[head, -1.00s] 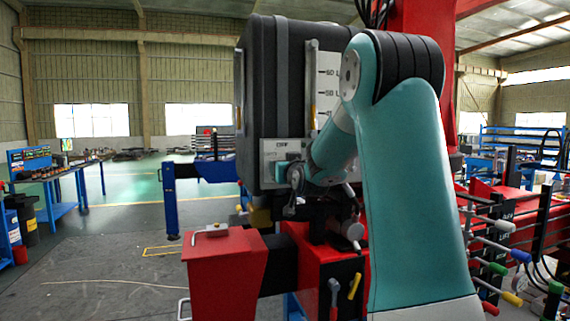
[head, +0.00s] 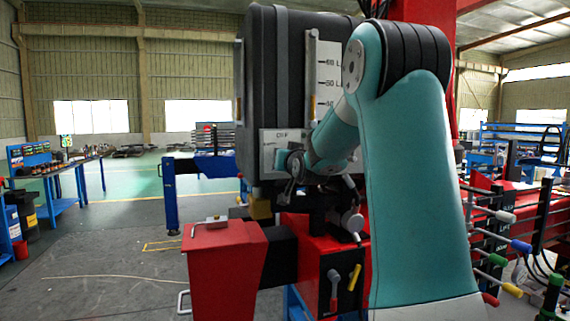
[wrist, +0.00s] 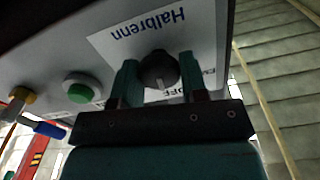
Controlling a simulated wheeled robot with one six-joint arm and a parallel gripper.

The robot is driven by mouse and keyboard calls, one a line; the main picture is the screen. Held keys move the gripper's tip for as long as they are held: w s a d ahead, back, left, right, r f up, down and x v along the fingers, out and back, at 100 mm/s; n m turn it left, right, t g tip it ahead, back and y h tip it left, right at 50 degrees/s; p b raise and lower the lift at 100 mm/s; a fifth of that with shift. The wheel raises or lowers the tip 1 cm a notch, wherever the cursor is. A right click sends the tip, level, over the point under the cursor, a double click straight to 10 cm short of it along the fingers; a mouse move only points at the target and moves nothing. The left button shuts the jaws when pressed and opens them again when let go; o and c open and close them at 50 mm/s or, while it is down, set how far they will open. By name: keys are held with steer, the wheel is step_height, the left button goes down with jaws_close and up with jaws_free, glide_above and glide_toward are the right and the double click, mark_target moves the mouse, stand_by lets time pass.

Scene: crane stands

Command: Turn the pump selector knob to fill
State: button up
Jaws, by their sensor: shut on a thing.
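The pump selector knob (wrist: 159,70) is a round black knob on the grey panel of the dark tank, seen close in the wrist view. A light pointer line on it points down in that view, toward lettering partly hidden by my gripper. My gripper (wrist: 158,72) has one teal finger on each side of the knob and is shut on it. In the head view my gripper (head: 291,165) is at the lower part of the grey panel (head: 268,143), and the knob is hidden there.
A green button (wrist: 82,88) and a blue-handled valve (wrist: 48,129) sit left of the knob in the wrist view. The black tank (head: 268,70) stands above a red frame (head: 225,255). Coloured levers (head: 520,245) stand at the right.

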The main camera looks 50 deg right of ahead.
steer(key=m+b, duration=0.3)
steer(key=shift+f, duration=0.25)
steer(key=shift+d+r+m+b, duration=0.1)
steer(key=shift+m+b, duration=1.5)
steer(key=shift+m, duration=0.5)
steer(key=o, duration=0.9)
steer(key=shift+c, duration=0.2)
steer(key=shift+s, duration=0.15)
steer(key=p+v, duration=0.6)
steer(key=v, duration=1.1)
